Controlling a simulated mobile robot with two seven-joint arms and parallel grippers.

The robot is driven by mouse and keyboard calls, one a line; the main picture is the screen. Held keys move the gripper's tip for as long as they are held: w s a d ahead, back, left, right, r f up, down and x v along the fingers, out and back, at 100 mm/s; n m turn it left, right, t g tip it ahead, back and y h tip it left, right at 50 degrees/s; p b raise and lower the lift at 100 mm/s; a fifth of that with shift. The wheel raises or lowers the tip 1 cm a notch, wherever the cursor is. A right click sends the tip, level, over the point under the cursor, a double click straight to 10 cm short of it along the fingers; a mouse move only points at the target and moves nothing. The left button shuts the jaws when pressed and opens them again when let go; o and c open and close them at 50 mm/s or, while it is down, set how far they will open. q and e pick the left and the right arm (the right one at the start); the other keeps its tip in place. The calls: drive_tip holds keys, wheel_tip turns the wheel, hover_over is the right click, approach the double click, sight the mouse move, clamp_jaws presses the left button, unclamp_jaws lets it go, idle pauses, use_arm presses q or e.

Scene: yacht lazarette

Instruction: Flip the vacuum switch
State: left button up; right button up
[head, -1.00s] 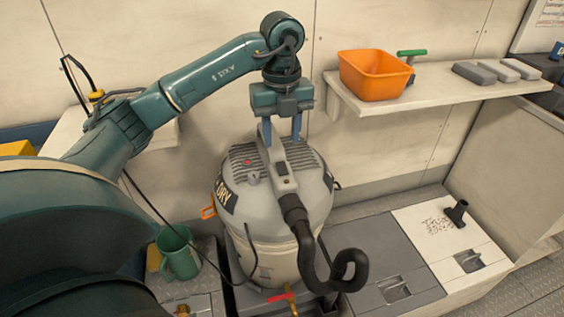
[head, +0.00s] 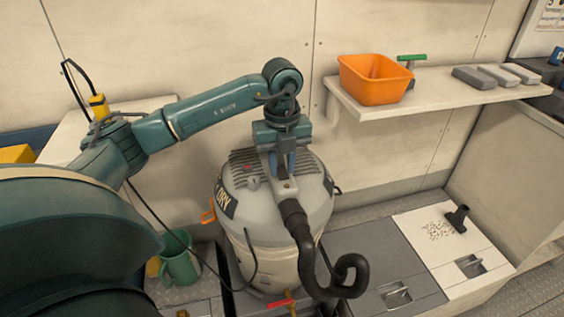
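The vacuum (head: 270,237) is a large grey and cream drum with dark lettering, a ribbed top and a black hose (head: 318,262). A light grey handle piece (head: 284,191) runs over its lid. My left gripper (head: 282,166) is down at this handle piece, pointing downward. Its fingers are close to or touching it, and I cannot tell whether they are open or shut. A dark square on the handle, possibly the switch, is now covered by the gripper. A small grey knob (head: 251,182) shows on the lid to the left. My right gripper is out of view.
An orange bin (head: 375,80), a green-handled tool (head: 411,58) and grey blocks (head: 474,78) sit on the wall shelf (head: 430,92). A black nozzle (head: 457,218) stands on the white locker lid at right.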

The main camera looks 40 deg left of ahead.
use_arm(q)
clamp_jaws()
drive_tip(key=shift+w+a+r+p, duration=0.1)
drive_tip(key=shift+r+p, duration=0.05)
drive_tip(key=shift+p, duration=0.35)
drive_tip(key=shift+g+h, duration=0.4)
drive_tip(key=shift+h, duration=0.1)
drive_tip(key=shift+o, duration=2.1)
unclamp_jaws()
wheel_tip(320, 180, up, 13)
drive_tip(key=w+a+p, duration=0.1)
drive_tip(key=p, duration=0.1)
drive_tip(key=shift+a, duration=0.2)
